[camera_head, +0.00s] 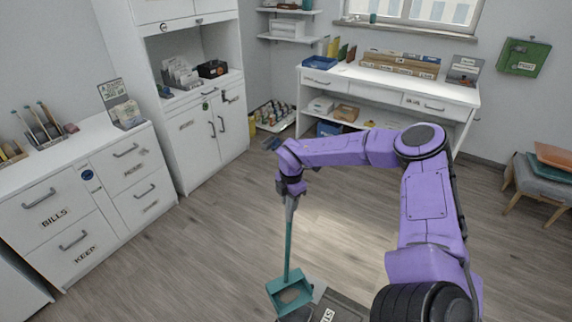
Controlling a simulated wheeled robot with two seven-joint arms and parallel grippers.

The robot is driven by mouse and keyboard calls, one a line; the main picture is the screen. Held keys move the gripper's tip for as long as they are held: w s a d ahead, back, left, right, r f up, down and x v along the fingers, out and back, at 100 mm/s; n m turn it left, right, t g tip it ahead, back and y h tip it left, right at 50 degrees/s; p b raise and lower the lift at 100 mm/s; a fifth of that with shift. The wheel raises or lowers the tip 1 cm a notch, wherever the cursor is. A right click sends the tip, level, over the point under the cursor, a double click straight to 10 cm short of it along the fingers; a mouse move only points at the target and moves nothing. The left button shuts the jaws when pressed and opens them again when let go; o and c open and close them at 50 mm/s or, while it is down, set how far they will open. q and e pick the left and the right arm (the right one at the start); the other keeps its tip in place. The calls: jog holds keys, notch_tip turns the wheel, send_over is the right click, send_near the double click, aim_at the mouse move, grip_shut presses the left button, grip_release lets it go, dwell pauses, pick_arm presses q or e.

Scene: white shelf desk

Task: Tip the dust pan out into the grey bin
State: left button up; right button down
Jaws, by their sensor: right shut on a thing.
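The teal dust pan (276,284) hangs upright on its long teal handle (289,245) at the bottom centre. A brownish patch shows inside the pan; I cannot tell whether it is dust. My right gripper (291,204) is shut on the top of the handle and points down. A grey box-like thing (350,311), probably the grey bin, is at the bottom edge just right of the pan. It has a white label and is mostly cut off by the frame. I cannot tell whether the pan is over it or beside it. My left gripper is not in view.
A white drawer cabinet (100,205) stands at the left, and a tall white cabinet (200,135) behind it. A white shelf desk (390,90) stands at the back. A grey stool (540,178) is at the far right. The wooden floor (215,240) between is clear.

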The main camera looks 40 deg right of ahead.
jog(key=s+a+f+t+p, duration=0.1)
jog(key=s+a+f+p, duration=0.1)
jog(key=s, duration=0.5)
jog(key=s+a+f+t+p, duration=0.1)
jog(key=s+a+p, duration=0.1)
jog(key=s+p, duration=0.3)
jog(key=s+a+f+t+h+p, duration=0.1)
jog(key=s+a+f+t+p, duration=0.1)
jog(key=s, duration=0.8)
jog(key=shift+s+a+f+p, duration=0.4)
jog(key=shift+a+p, duration=0.2)
jog(key=shift+p, duration=0.6)
jog(key=shift+t, duration=0.4)
jog(key=shift+s+a+f+b, duration=0.15)
jog(key=shift+s+a+f, duration=0.1)
jog(key=shift+s, duration=0.45)
jog(key=shift+s+a+f+b, duration=0.1)
jog(key=shift+s+a, duration=0.1)
jog(key=shift+s, duration=0.55)
jog(key=shift+s+a+f+b, duration=0.15)
jog(key=shift+s+a+f, duration=0.1)
jog(key=shift+s, duration=0.45)
